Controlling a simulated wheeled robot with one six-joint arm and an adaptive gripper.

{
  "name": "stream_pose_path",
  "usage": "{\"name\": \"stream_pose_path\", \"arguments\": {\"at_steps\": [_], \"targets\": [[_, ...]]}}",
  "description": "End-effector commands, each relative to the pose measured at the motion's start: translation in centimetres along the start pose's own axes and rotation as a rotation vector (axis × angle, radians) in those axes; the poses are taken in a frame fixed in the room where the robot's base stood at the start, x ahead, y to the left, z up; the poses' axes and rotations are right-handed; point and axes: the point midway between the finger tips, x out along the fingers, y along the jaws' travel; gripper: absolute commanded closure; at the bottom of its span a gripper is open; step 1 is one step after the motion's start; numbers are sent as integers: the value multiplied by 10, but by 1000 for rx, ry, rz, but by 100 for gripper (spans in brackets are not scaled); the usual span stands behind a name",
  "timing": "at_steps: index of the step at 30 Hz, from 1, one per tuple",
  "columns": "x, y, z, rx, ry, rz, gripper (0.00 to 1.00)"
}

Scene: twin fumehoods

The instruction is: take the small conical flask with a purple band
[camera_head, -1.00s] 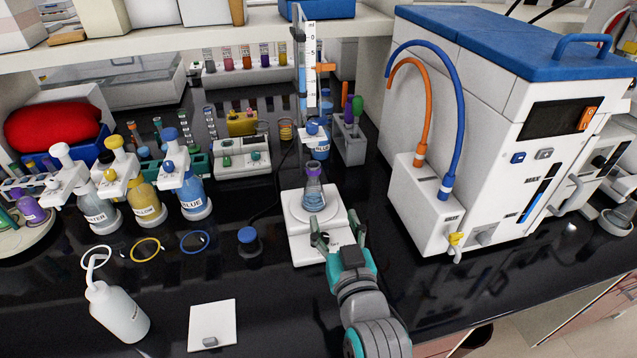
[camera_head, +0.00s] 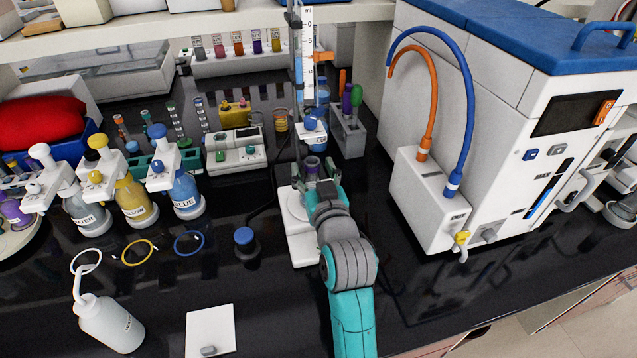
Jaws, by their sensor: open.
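The small conical flask (camera_head: 312,163) with a purple band stands on the white stirrer plate (camera_head: 303,248) in the middle of the bench. Only its neck and purple band show above my gripper; its body is hidden behind the fingers. My gripper (camera_head: 315,180) is open, with its fingers at the flask's neck and upper body, seemingly one on each side. I cannot tell whether they touch the glass.
A burette (camera_head: 308,60) on a stand rises just behind the flask. A grey rack (camera_head: 348,132) and a white machine with hoses (camera_head: 432,200) are at right. Bottles labelled blue (camera_head: 186,195) and yellow (camera_head: 136,200) stand at left.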

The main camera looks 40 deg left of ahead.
Motion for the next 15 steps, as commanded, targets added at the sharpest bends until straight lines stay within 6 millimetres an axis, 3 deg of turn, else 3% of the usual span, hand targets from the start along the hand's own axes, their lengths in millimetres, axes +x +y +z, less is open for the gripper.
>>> {"name": "stream_pose_path", "arguments": {"at_steps": [6, 15], "targets": [[14, 0, 0, 0, 0, 0, 37], [15, 0, 0, 0, 0, 0, 37]]}}
